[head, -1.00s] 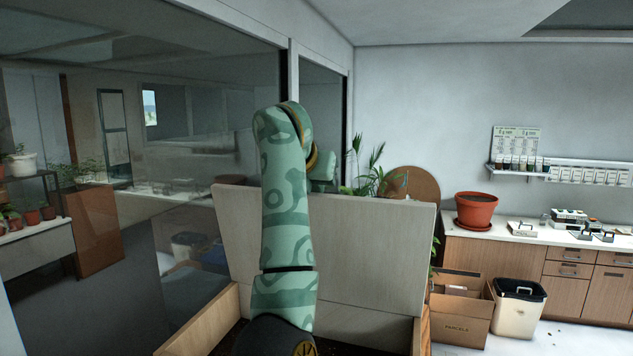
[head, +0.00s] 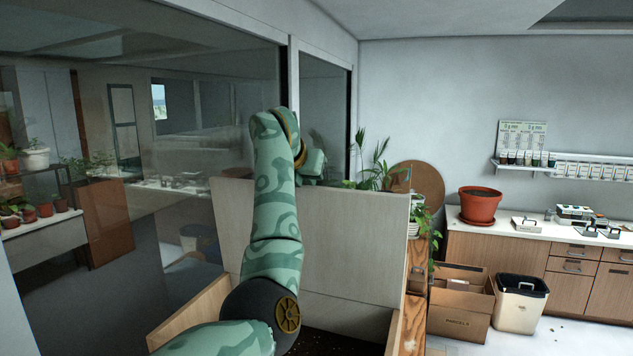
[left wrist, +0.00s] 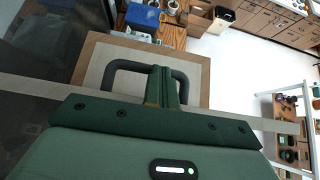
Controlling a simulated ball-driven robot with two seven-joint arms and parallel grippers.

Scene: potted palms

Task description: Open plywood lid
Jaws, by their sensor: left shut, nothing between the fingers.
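The plywood lid (head: 345,240) is a pale panel standing steeply raised at the back of a wooden planter box (head: 190,310). Dark soil (head: 335,344) shows inside. My left arm reaches over the lid's top edge; in the head view the gripper (head: 312,163) shows only in part, beyond that edge. In the left wrist view a pale strip, seemingly the lid's edge, runs across behind my wrist. My shut, empty left fingers (left wrist: 163,88) lie within the outline of a dark looped handle (left wrist: 122,66); contact cannot be told. My right gripper is not in view.
A glass partition (head: 220,100) stands on the left. Potted palms (head: 373,165) stand behind the lid. A parcels carton (head: 462,312) and a white bin (head: 518,308) stand on the floor at right, before a counter (head: 500,245) with a terracotta pot (head: 480,205).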

